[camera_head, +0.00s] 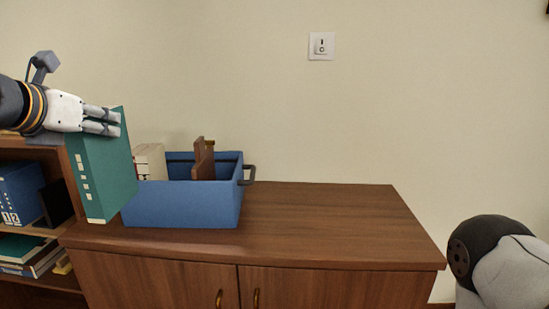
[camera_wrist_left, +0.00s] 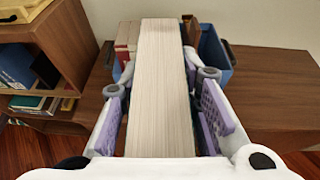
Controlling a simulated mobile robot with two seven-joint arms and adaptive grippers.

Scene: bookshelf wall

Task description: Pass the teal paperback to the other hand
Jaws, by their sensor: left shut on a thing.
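The teal paperback (camera_head: 102,172) hangs upright from my left gripper (camera_head: 118,122) at the left of the head view, in front of the blue bin's left end. My left gripper is shut on the book near its top edge. In the left wrist view the pale page block of the paperback (camera_wrist_left: 158,85) runs away between the two fingers of my left gripper (camera_wrist_left: 162,92). My right gripper is not in view; only a part of my right arm shows at the lower right of the head view.
A blue bin (camera_head: 185,207) with a dark handle stands on the wooden cabinet (camera_head: 320,215), with a brown item (camera_head: 203,160) and a cream book (camera_head: 150,161) in or behind it. A bookshelf (camera_head: 66,160) with books stands at left. The cabinet top's right half is clear.

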